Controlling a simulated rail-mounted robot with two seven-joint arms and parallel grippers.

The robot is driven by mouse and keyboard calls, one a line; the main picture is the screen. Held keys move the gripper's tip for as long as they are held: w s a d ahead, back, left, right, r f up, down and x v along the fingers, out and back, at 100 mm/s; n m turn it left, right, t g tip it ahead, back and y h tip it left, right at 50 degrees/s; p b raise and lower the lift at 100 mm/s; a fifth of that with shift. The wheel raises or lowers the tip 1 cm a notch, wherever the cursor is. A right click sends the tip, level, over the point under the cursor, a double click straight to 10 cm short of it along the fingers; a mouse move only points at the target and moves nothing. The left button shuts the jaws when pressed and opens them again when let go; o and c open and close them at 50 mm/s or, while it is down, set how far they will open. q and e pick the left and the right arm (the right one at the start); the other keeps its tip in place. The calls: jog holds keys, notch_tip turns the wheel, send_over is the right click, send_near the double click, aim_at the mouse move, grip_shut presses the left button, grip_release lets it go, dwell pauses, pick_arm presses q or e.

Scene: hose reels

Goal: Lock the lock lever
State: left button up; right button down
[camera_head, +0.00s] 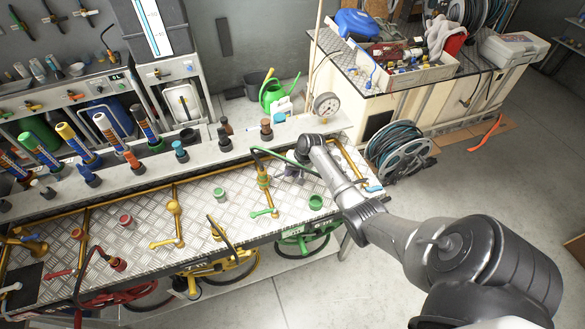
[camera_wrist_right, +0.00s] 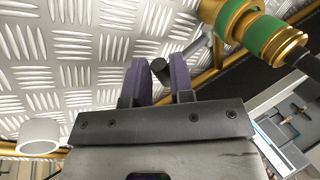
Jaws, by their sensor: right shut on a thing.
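My right gripper (camera_head: 281,169) is at the right part of the metal-topped bench, beside a brass fitting with green bands (camera_head: 263,178). In the right wrist view my right gripper (camera_wrist_right: 150,72) has its two purple fingers shut on the lock lever (camera_wrist_right: 159,69), a short grey rod with a dark round tip. The rod runs towards the brass fitting with the green band (camera_wrist_right: 250,28). The lever is too small and covered to make out in the head view. My left gripper is not in view.
A green valve handle (camera_head: 264,212) and a green cap (camera_head: 316,201) are close by on the bench (camera_head: 235,203). A brass pipe (camera_head: 352,161) runs up the bench's right side. Yellow and red fittings stand to the left. A hose reel (camera_head: 398,145) stands beyond the right end.

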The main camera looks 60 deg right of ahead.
jog(key=p, duration=0.1)
jog(key=r+g+h+p, duration=0.1)
jog(key=p, duration=0.1)
jog(key=r+g+h+p, duration=0.1)
jog(key=shift+w+a+r, duration=0.2)
jog(key=shift+w+a, duration=0.15)
jog(key=shift+a, duration=0.05)
jog(key=shift+w+a+r+g+h+p, duration=0.2)
jog(key=shift+g+h+p, duration=0.2)
jog(key=shift+p, duration=0.25)
jog(key=shift+w+a+r+g+h+p, duration=0.15)
jog(key=shift+g+h+p, duration=0.15)
jog(key=shift+h+p, duration=0.25)
jog(key=shift+f, duration=0.15)
jog(key=c, duration=1.1)
grip_release()
jog(key=shift+o, duration=0.6)
